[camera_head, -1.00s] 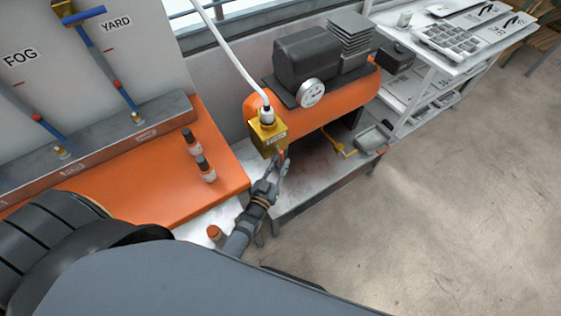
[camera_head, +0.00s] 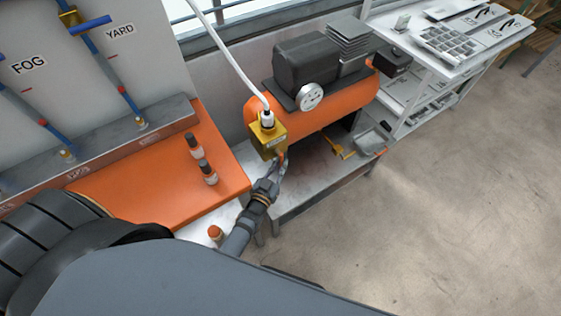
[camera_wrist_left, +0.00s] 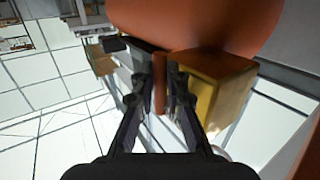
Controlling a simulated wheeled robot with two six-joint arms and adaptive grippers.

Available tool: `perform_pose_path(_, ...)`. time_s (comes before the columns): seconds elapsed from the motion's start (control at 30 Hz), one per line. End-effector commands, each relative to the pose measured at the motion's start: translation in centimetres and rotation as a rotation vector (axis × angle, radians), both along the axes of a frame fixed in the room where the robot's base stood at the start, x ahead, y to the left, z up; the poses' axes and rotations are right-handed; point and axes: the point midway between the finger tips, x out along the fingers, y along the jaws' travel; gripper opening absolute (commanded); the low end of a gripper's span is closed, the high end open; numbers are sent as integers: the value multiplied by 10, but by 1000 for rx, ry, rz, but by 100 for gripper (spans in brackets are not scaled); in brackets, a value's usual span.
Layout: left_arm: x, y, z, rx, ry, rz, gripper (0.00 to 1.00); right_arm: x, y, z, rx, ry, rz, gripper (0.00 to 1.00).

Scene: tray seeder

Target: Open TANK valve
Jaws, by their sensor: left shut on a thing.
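The brass-yellow valve block (camera_head: 268,140) sits at the left end of the orange tank (camera_head: 354,100), with a white hose running up from its top. Its label is too small to read. A small orange-red lever (camera_head: 282,157) shows beside the block's lower right side. My left gripper (camera_head: 281,167) is at this lever, in front of the block. In the left wrist view, the fingers are shut on the upright lever (camera_wrist_left: 160,80), with the valve block (camera_wrist_left: 219,85) just to the right and the tank (camera_wrist_left: 200,22) above. My right gripper is not in view.
A black compressor motor and a white gauge (camera_head: 311,96) sit on the tank. An orange bench (camera_head: 150,185) with small bottles (camera_head: 207,172) is at left, below a panel marked FOG and YARD. White shelves (camera_head: 410,75) stand at upper right. The floor at right is clear.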

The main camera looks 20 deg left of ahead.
Motion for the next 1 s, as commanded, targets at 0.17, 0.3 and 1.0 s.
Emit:
perform_pose_path(0.17, -2, 1, 1, 25, 32, -1, 0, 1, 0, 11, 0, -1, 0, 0)
perform_pose_path(0.3, -2, 1, 1, 25, 31, -1, 0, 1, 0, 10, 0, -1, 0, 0)
perform_pose_path(1.0, -60, 5, 5, 24, 35, 0, 23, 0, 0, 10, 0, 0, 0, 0)
